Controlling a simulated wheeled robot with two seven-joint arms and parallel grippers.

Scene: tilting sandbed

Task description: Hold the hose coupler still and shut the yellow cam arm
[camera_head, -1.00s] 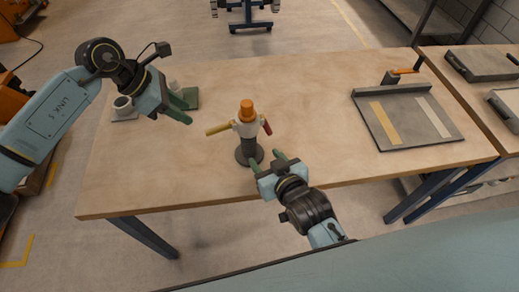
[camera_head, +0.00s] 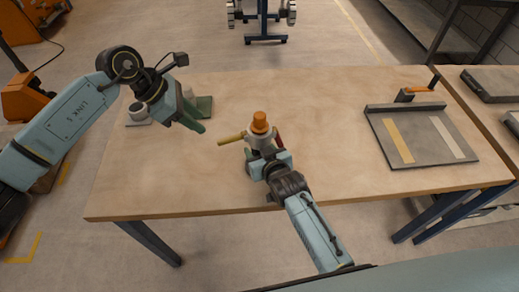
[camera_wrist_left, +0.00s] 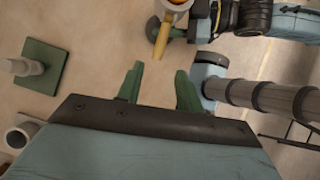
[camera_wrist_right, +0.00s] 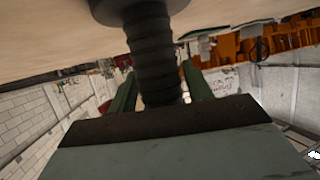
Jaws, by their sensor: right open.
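The hose coupler (camera_head: 258,142) stands upright on the table, with a pale body and an orange top (camera_head: 260,122). Its yellow cam arm (camera_head: 231,138) sticks out to the left and its red arm (camera_head: 279,142) is on the right. My right gripper (camera_head: 262,157) is at the coupler's lower part. In the right wrist view its fingers (camera_wrist_right: 160,88) are apart, one on each side of the dark ribbed hose (camera_wrist_right: 152,55). My left gripper (camera_head: 194,117) is open and empty, left of the yellow arm. The left wrist view shows its spread fingers (camera_wrist_left: 158,84) short of the yellow arm (camera_wrist_left: 161,40).
A green plate with a pale post (camera_wrist_left: 40,66) and a pale ring-shaped part (camera_head: 138,114) lie behind and left of my left gripper. A grey tray (camera_head: 425,165) with two strips is at the right. The table between tray and coupler is clear.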

